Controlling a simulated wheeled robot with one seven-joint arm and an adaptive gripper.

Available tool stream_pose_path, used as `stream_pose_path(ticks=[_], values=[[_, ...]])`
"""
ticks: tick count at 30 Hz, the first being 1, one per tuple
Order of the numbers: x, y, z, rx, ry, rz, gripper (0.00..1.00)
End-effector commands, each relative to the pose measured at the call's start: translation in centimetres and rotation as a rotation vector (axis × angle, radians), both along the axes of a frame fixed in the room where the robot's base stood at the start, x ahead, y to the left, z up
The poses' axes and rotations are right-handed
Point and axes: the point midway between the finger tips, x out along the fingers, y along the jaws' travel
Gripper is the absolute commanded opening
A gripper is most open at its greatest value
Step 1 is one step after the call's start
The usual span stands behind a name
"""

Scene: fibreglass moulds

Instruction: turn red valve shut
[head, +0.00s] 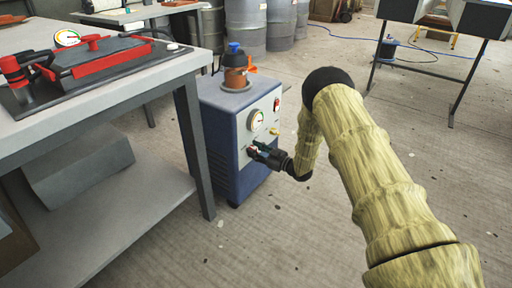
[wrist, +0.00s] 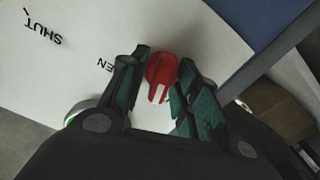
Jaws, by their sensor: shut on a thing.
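The red valve (wrist: 160,68) is a small handle on the white front panel (wrist: 215,40) of a blue machine. In the wrist view it sits between the two dark green-padded fingers of my gripper (wrist: 163,80), which is shut on it. A black SHUT mark (wrist: 42,36) is at the upper left of the panel, and a partly hidden mark ending in EN (wrist: 106,66) is by the left finger. In the head view my gripper (head: 260,152) is at the lower part of the panel and hides most of the valve.
The blue machine (head: 213,140) carries a gauge (head: 257,120), a red switch (head: 277,104) and an orange pot with a blue cap (head: 235,68) on top. A workbench (head: 120,95) with a red-handled mould stands close on the left.

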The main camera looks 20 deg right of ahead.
Motion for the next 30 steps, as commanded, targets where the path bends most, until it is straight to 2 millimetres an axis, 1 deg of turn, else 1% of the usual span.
stream_pose_path(ticks=[6,15,21,30], values=[[-0.15,0.09,0.06,-0.153,-0.116,0.001,0.07],[-0.20,0.16,-0.08,-0.308,-0.238,0.001,0.07],[-0.24,0.11,-0.23,-0.366,-0.282,0.000,0.07],[-0.24,0.15,-0.32,-0.393,-0.303,0.000,0.07]])
